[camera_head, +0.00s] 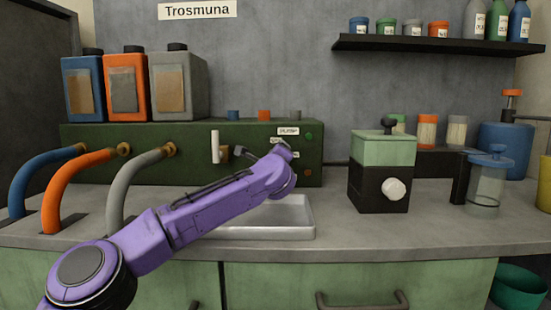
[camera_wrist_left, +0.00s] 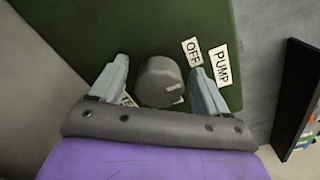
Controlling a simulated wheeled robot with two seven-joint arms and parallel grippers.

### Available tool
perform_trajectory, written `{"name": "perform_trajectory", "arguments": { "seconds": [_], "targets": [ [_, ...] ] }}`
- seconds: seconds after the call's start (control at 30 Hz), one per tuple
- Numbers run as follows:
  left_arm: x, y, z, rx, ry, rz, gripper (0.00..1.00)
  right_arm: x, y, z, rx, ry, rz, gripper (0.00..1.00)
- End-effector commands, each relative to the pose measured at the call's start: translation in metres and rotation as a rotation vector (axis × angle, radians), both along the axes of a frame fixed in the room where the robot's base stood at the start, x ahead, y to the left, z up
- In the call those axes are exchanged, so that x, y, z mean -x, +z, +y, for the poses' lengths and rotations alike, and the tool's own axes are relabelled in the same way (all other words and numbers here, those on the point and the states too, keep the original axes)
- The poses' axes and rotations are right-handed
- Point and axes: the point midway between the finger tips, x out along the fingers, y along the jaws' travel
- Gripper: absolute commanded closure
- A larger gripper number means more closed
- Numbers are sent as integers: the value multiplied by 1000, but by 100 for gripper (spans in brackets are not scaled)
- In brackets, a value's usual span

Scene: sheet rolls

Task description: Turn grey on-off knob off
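The dark grey round knob (camera_wrist_left: 158,80) is on the green panel in the left wrist view. A small light mark on its face lies right of and below its middle. An OFF label (camera_wrist_left: 193,52) and a PUMP label (camera_wrist_left: 221,66) are to its right; another label (camera_wrist_left: 129,100) is partly hidden below left. My left gripper (camera_wrist_left: 162,72) is open, with one finger on each side of the knob. A gap shows at the left finger; the right finger is very close, contact unclear. In the head view my purple left arm reaches the panel (camera_head: 190,140) and hides the knob.
A metal sink tray (camera_head: 290,222) lies below my arm. Three hoses (camera_head: 60,185) and canisters (camera_head: 128,85) stand at the left. A green and black box (camera_head: 385,185) with a white knob stands right of the panel. A shelf (camera_head: 430,44) hangs above.

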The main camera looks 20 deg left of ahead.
Motion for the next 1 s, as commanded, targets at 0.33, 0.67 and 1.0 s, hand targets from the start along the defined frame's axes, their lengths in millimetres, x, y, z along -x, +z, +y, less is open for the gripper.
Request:
{"name": "perform_trajectory", "arguments": {
  "seconds": [0.33, 0.67, 1.0],
  "targets": [
    [32, -1, -10, -4, -3, -2, 24, 0, -7, 0, 0, 0, 0, 57],
    [95, 0, -27, 0, -1, -1, 24, 0, -9, 0, 0, 0, 0, 57],
    [101, -1, -29, 0, 1, 1, 24, 0, -9, 0, 0, 0, 0, 57]
  ]
}}
